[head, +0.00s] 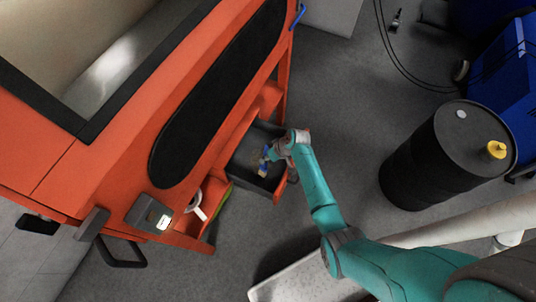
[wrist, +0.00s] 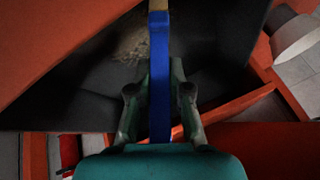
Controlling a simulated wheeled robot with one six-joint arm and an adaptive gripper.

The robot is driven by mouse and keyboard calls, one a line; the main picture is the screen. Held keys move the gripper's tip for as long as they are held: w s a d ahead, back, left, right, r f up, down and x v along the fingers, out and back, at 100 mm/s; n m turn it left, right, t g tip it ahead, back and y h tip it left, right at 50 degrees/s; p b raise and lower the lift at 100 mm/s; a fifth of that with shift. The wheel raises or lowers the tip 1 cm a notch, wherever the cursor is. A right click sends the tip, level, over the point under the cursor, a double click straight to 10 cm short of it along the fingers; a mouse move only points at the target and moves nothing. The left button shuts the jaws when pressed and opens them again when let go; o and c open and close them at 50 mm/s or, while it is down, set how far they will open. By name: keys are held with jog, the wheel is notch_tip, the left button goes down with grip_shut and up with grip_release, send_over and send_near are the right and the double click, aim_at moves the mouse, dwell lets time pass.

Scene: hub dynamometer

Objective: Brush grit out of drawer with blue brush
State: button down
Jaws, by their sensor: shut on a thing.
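The open drawer (head: 243,172) has a dark grey inside and sticks out of the orange cabinet. In the wrist view its dark floor and walls (wrist: 215,65) fill the upper middle. A tan patch of grit (wrist: 133,45) lies on that floor, just left of the brush. My gripper (head: 275,153) is over the drawer, shut on the blue brush (wrist: 159,75). The blue handle runs upward between both fingers to a tan part at the picture's top edge. The brush's far end is cut off there. In the head view the brush (head: 264,161) is small, and contact with the floor cannot be told.
The orange cabinet (head: 130,150) fills the left. A white cup-like thing (head: 196,206) and a green thing (head: 224,194) sit in an opening below the drawer in the picture. A black barrel (head: 425,165) with a yellow cap stands right. Grey floor (head: 340,120) between is clear.

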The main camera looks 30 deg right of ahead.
jog(key=shift+s+a, duration=0.45)
jog(key=shift+a, duration=0.15)
jog(key=shift+w+a, duration=0.4)
jog(key=shift+w, duration=0.2)
jog(key=shift+w+d, duration=3.5)
jog(key=shift+d, duration=1.35)
jog(key=s+a, duration=0.3)
jog(key=a, duration=0.4)
jog(key=shift+s+a, duration=0.15)
jog(key=shift+s, duration=0.15)
jog(key=w+d, duration=0.5)
jog(key=w, duration=0.1)
jog(key=shift+d, duration=0.3)
